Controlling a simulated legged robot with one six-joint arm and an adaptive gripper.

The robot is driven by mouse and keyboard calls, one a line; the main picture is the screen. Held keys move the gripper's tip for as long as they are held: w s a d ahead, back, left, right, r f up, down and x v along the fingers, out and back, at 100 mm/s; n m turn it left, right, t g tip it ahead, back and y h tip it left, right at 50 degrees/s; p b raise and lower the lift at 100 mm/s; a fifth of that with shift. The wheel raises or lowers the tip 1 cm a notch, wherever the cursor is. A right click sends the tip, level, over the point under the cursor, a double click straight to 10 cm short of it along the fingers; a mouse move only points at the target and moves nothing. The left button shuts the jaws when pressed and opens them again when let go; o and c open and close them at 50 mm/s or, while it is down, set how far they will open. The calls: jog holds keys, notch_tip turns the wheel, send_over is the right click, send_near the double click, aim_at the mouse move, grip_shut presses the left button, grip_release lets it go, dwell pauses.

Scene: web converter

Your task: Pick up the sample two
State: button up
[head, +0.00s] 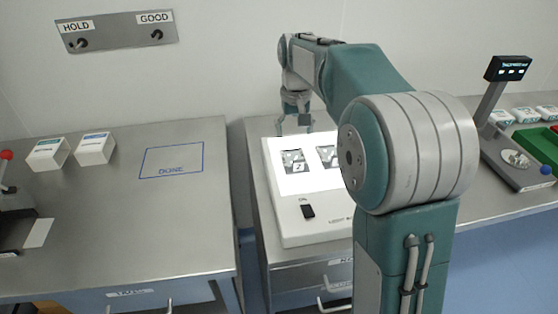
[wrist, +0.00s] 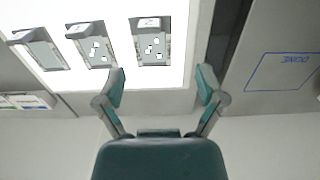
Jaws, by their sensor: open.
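Three small grey sample pieces with pale labels and white marks lie in a row on the lit panel in the wrist view: a right one (wrist: 152,47), a middle one (wrist: 93,48) and a left one (wrist: 40,54). The head view shows one sample (head: 293,160) at the panel's left and part of another (head: 327,155); my arm hides the rest. My gripper (head: 295,126) is open and empty above the panel's back edge. In the wrist view its fingertips (wrist: 162,75) are apart, nearest the right sample.
The light box (head: 283,228) stands on a metal bench. Left are a blue DONE outline (head: 172,160), two white boxes (head: 95,148) and a HOLD/GOOD switch plate (head: 117,32) on the wall. Right are a stand with display (head: 508,68) and a green tray (head: 540,143).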

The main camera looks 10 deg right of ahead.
send_over(298, 161)
notch_tip(298, 161, down, 5)
jog(key=shift+s+r, duration=0.15)
jog(key=f, duration=0.5)
jog(key=shift+a, duration=0.2)
jog(key=shift+d+f, duration=0.1)
jog(key=shift+f, duration=0.25)
jog(key=shift+d+f, duration=0.2)
jog(key=shift+d, duration=0.1)
jog(key=shift+a, duration=0.25)
jog(key=c, duration=1.2)
